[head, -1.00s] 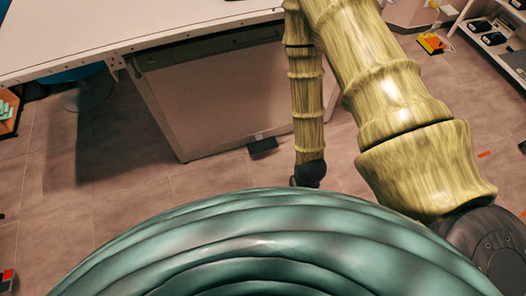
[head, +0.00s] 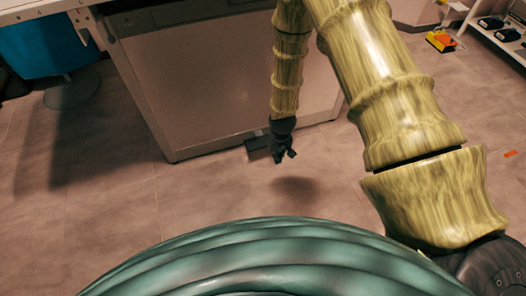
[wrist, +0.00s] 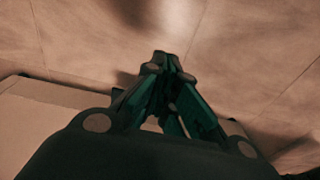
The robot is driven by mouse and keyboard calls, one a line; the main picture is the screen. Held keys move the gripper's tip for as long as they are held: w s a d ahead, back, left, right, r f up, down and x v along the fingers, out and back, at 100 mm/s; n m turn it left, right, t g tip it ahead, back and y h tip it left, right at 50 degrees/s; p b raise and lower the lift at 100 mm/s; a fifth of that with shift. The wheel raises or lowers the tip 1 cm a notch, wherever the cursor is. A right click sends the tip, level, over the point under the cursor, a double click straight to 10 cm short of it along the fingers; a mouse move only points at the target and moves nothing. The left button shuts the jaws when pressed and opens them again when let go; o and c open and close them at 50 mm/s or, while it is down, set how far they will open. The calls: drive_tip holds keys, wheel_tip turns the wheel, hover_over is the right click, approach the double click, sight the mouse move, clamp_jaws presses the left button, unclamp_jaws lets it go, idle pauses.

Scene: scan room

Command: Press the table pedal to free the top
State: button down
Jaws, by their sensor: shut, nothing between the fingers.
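The dark pedal (head: 255,143) sticks out low at the foot of the table's pedestal, just above the floor. My gripper (head: 285,157) points down just right of and in front of the pedal in the head view, and it overlaps the pedal's right end there. I cannot tell whether they touch. In the wrist view my gripper (wrist: 166,58) has its fingers drawn together, with nothing between them. The table's pedestal (head: 225,75) is a large pale box under the white table top (head: 35,8). I cannot make out the pedal in the wrist view.
The tiled floor (head: 110,200) in front of the pedestal is clear. A blue chair (head: 40,45) stands under the table at left. A shelf (head: 490,35) and a yellow-orange item (head: 441,41) are at the far right.

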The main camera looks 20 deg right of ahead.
drive_tip(key=b, duration=1.4)
approach(264, 144)
drive_tip(key=shift+s+a, duration=0.2)
drive_tip(key=shift+s, duration=0.25)
drive_tip(key=shift+w+r, duration=0.15)
drive_tip(key=shift+w, duration=0.2)
drive_tip(key=f+b, duration=0.4)
drive_tip(key=b, duration=0.1)
drive_tip(key=f+b, duration=0.2)
drive_tip(key=f, duration=0.1)
drive_tip(key=shift+w, duration=0.3)
